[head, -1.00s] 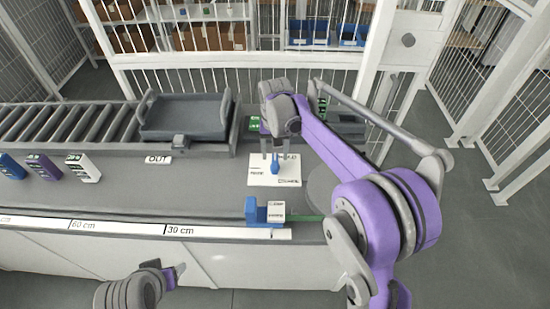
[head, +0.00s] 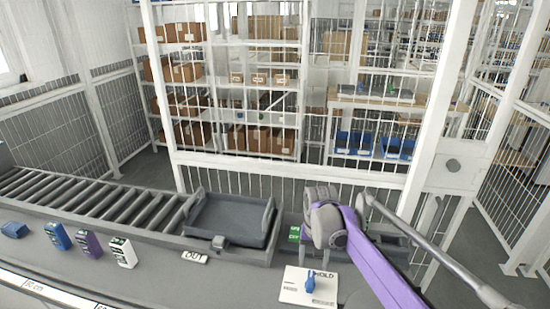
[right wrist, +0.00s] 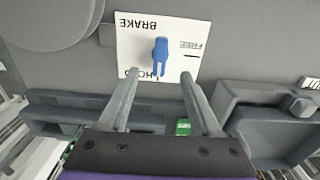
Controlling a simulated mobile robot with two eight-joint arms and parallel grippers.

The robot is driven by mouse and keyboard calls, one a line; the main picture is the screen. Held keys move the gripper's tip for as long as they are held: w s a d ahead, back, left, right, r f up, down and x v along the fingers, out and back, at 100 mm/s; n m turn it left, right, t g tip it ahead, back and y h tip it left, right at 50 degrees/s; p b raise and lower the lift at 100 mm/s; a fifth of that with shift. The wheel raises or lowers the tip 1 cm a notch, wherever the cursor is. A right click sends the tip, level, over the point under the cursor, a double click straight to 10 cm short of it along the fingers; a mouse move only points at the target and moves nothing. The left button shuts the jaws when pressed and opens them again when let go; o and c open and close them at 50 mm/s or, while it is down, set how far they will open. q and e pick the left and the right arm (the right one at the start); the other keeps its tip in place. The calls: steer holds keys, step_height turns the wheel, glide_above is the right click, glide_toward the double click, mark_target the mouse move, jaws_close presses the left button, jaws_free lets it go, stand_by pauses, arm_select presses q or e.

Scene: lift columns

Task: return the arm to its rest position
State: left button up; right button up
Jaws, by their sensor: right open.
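My right arm (head: 375,268) is purple and grey and reaches in from the lower right. Its gripper (right wrist: 160,73) is open and empty in the right wrist view, with the two fingers apart. A blue lever (right wrist: 160,55) on a white plate (right wrist: 130,40) marked BRAKE, FREE and HOLD shows beyond the fingertips. In the head view the blue lever (head: 310,284) and its white plate (head: 292,292) lie just below the right wrist. The fingers are hard to make out there. My left gripper is not in view.
A grey tray (head: 228,222) sits at the end of the roller conveyor (head: 90,205), by the OUT label. Several small boxes, including a purple one (head: 90,244), stand on the counter at left. A white mesh fence (head: 290,180) and shelves stand behind.

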steer(key=s+d+r+n+t, duration=0.1)
steer(key=s+d+r+t, duration=0.15)
steer(key=s, duration=0.95)
steer(key=s+f+n+t, duration=0.1)
steer(key=s+f, duration=0.1)
steer(key=s, duration=0.5)
steer(key=s+f+n+t, duration=0.1)
steer(key=s+f+t, duration=0.1)
steer(key=s, duration=0.5)
steer(key=shift+s+f, duration=0.15)
steer(key=shift+f, duration=0.15)
